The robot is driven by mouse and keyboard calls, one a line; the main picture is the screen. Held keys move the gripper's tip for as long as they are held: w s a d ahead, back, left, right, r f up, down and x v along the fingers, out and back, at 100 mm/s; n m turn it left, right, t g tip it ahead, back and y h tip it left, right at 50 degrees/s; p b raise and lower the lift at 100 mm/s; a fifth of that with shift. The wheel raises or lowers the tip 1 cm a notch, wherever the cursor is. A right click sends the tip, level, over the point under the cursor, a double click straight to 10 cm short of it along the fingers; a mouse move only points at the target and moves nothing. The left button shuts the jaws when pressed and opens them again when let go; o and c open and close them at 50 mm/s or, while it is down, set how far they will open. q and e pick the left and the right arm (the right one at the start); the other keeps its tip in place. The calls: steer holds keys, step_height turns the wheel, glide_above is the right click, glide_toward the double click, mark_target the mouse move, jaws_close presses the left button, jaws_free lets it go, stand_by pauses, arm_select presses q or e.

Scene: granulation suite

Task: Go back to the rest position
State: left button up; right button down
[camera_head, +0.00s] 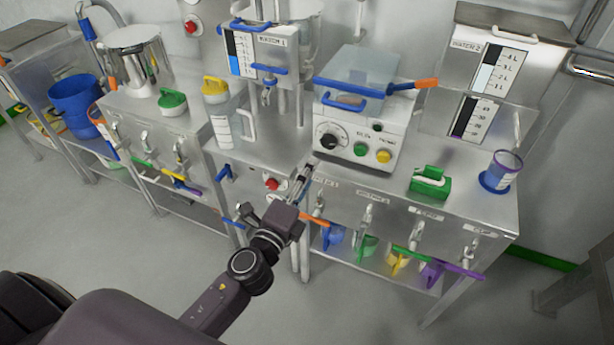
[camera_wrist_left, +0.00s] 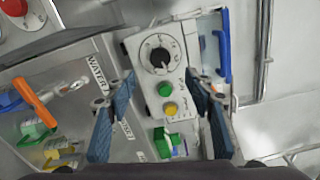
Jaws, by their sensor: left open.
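My left gripper (camera_head: 301,184) reaches in from the lower left in the head view, in front of the bench's front edge, near the gap between the two bench parts. In the left wrist view my left gripper (camera_wrist_left: 160,112) shows two blue-padded fingers spread wide, with nothing held between them. Beyond the fingers is the white control box (camera_wrist_left: 150,62) with a black dial, a green button and a yellow button. The same control box (camera_head: 358,138) stands on the bench in the head view, apart from the gripper. My right gripper is in neither view.
The steel bench (camera_head: 455,205) carries a green block with a handle (camera_head: 429,184), a purple-rimmed cup (camera_head: 501,170) and a white jug (camera_head: 228,127). Coloured scoops (camera_head: 400,258) hang below its front edge. A blue bucket (camera_head: 76,105) stands left. The floor in front is clear.

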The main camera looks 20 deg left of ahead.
arm_select(q)
steer(key=shift+f, duration=0.1)
stand_by(0.3)
steer(key=s+a+f+n+g, duration=0.1)
steer(key=s+f+n+g, duration=0.3)
steer(key=f, duration=0.9)
steer(key=s+a+f+n+g+y, duration=0.15)
steer(key=s+f, duration=0.45)
steer(key=f, duration=0.7)
steer(key=s+a+f+n+g+h, duration=0.1)
steer(key=s+f+n+g, duration=0.35)
steer(key=f, duration=0.85)
steer(key=s+f+n+g, duration=0.2)
steer(key=s+f, duration=0.3)
steer(key=s, duration=0.6)
steer(key=s+f+n+g, duration=0.2)
steer(key=s+f, duration=0.4)
steer(key=s, duration=0.5)
steer(key=s+f+n+g, duration=0.3)
steer(key=s+f, duration=0.3)
steer(key=s, duration=0.5)
steer(key=shift+d+n, duration=0.25)
steer(key=shift+n, duration=0.45)
steer(key=shift+s, duration=0.1)
